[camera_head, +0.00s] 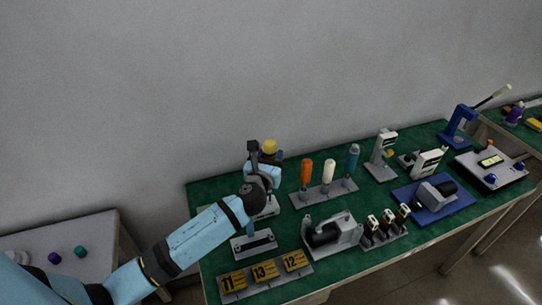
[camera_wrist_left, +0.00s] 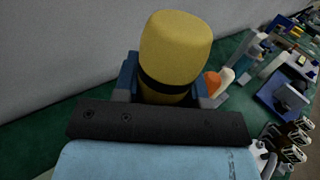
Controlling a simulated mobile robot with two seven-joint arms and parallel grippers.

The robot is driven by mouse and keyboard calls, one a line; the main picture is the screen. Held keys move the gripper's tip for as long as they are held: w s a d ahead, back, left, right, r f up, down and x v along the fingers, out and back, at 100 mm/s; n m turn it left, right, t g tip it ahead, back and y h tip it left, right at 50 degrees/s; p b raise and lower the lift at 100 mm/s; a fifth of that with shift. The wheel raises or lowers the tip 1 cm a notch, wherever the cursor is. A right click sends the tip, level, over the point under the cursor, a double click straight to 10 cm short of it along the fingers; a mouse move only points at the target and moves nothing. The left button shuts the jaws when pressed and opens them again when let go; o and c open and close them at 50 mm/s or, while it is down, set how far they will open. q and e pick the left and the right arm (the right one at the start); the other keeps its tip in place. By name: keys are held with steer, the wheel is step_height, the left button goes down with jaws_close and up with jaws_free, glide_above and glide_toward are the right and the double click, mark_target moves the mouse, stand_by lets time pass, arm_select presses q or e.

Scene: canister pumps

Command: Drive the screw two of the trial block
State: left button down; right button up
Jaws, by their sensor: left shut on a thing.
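My left gripper (camera_head: 268,157) is shut on a yellow-handled tool, probably a screwdriver. Its thick yellow handle (camera_head: 269,146) with a dark band stands up above the green bench. In the left wrist view the yellow handle (camera_wrist_left: 175,48) rises between the finger parts, slightly tilted; its tip is hidden. A grey block with a dark slot (camera_head: 253,244) sits on the bench below my arm and may be the trial block; its screws are too small to tell. My arm partly covers the area behind it. My right gripper is not in view.
A rack (camera_head: 324,192) with orange, white and teal handles stands to the right. Yellow number tiles (camera_head: 264,271) lie at the front edge. A grey motor pump (camera_head: 331,234), several small upright units (camera_head: 386,224) and a blue-based pump (camera_head: 433,195) crowd the bench. A white table (camera_head: 70,237) is left.

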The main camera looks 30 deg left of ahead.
mark_target(268, 150)
arm_select(q)
steer(key=shift+f+p, duration=0.15)
steer(key=shift+p, duration=0.45)
stand_by(1.2)
steer(key=shift+s+d, duration=0.1)
steer(key=shift+s, duration=0.05)
step_height(268, 150, up, 2)
steer(key=shift+r+p, duration=0.1)
steer(key=shift+p, duration=1.15)
step_height(268, 150, up, 3)
steer(key=p, duration=0.3)
